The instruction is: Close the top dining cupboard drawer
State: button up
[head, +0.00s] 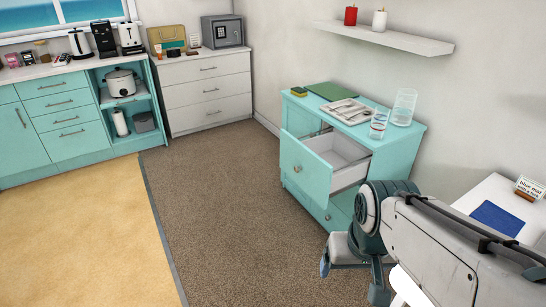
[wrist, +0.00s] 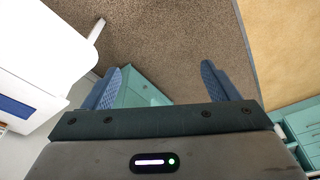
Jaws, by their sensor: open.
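The turquoise dining cupboard (head: 410,150) stands against the right wall in the head view. Its top drawer (head: 305,170) is pulled out, with the turquoise front and small knob facing left and the pale inside showing empty where visible. A lower drawer front (head: 328,213) is partly hidden by the open drawer and my arm. My gripper (head: 350,277) is in front of and below the drawer, at the lower right, apart from it. In the wrist view my gripper (wrist: 160,72) is open and empty, with part of the turquoise cupboard (wrist: 143,88) between and beyond its blue fingers.
On the cupboard are a cutlery tray (head: 347,111), a glass (head: 378,125), a tall clear vase (head: 404,107), a green board (head: 332,91) and a sponge (head: 299,91). A white table (head: 480,200) with a blue mat stands right. The brown carpet (head: 215,200) left of the cupboard is clear.

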aim_at(325, 166)
jog(key=u, duration=0.4)
jog(key=i, duration=1)
jog(key=z, duration=0.6)
